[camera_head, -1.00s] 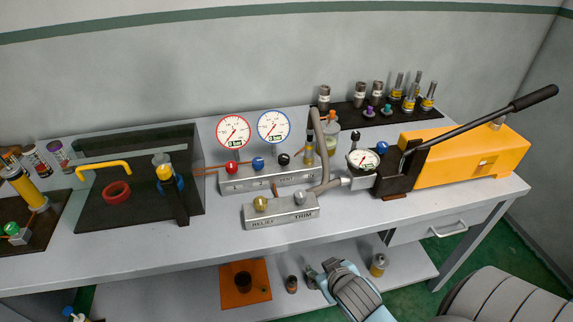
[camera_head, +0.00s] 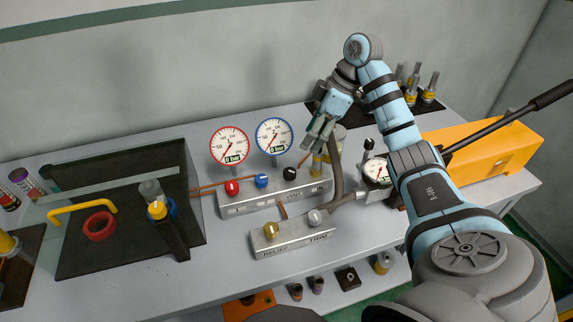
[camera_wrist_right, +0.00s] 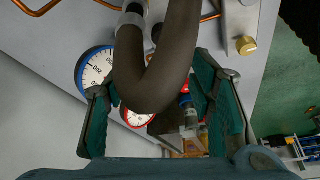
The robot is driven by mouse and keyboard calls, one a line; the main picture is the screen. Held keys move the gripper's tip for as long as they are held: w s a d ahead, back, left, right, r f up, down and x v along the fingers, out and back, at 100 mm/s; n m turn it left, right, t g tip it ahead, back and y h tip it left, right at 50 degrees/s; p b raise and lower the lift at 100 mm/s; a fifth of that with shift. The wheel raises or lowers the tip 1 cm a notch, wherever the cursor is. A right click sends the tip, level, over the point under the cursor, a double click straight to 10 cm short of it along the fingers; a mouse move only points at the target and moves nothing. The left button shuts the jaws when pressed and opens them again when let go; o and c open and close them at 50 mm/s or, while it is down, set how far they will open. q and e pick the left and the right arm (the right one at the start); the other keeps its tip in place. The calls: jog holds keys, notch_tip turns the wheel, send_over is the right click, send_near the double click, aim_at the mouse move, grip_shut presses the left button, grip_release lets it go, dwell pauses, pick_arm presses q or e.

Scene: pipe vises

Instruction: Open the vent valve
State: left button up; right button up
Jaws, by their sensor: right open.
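The vent valve's black knob (camera_head: 289,174) stands at the right end of the rear manifold block (camera_head: 265,199), whose VENT label showed earlier. Red (camera_head: 232,188) and blue (camera_head: 261,181) knobs stand left of it. My right gripper (camera_head: 315,145) is open, above and slightly right of the black knob, apart from it, beside the grey hose. In the right wrist view my open fingers (camera_wrist_right: 155,85) lie either side of the hose (camera_wrist_right: 165,60); I cannot tell whether they touch it. The black knob is not clear there. My left gripper is not in view.
Red-rimmed (camera_head: 229,145) and blue-rimmed (camera_head: 274,136) gauges stand behind the knobs. The RELIEF/TRIM block (camera_head: 290,236) lies in front. A yellow pump (camera_head: 500,160) with a long black handle is at right. A dark tray with a clear shield (camera_head: 130,215) is at left.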

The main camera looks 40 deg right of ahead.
jog(key=b, duration=0.3)
send_near(291, 170)
jog(key=x, duration=0.8)
jog(key=shift+a+f, duration=0.2)
jog(key=shift+f, duration=0.05)
jog(key=shift+s+a, duration=0.15)
jog(key=shift+a, duration=0.1)
jog(key=shift+s+a, duration=0.2)
jog(key=shift+a, duration=0.05)
jog(key=shift+w+d+f, duration=0.3)
jog(key=shift+w+d, duration=0.1)
jog(key=shift+d, duration=0.1)
jog(key=c, duration=0.4)
jog(key=shift+w, duration=0.1)
jog(key=c, duration=0.4)
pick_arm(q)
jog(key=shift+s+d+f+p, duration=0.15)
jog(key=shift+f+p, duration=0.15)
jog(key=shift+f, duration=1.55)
pick_arm(e)
jog(key=shift+r, duration=0.2)
jog(key=c, duration=0.4)
